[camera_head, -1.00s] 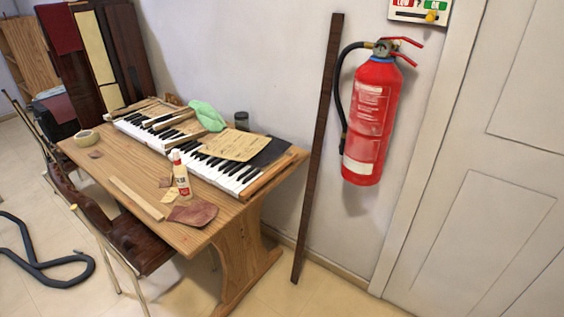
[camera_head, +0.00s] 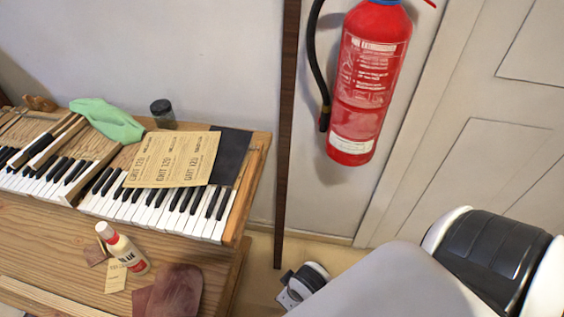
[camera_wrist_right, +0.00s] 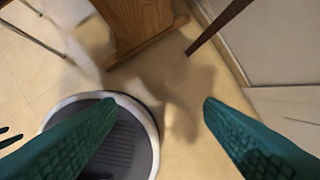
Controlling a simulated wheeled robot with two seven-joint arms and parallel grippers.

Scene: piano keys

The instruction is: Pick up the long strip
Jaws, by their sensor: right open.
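The long strip (camera_head: 286,130) is a dark brown, narrow bar that leans almost upright against the wall, between the table and the fire extinguisher. Its top is outside the head view and its lower end is on the floor. In the right wrist view the lower part of the strip (camera_wrist_right: 218,25) shows at the top, beyond the fingertips. My right gripper (camera_wrist_right: 158,104) is open, with two green fingers wide apart and nothing between them. It is apart from the strip. My left gripper is not in view.
The red fire extinguisher (camera_head: 369,85) hangs just right of the strip. The wooden table (camera_head: 150,232) stands to the left with piano keys (camera_head: 150,205), a glue bottle (camera_head: 122,248), a green cloth (camera_head: 107,120) and a jar (camera_head: 162,114). A door (camera_head: 480,140) is at right.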

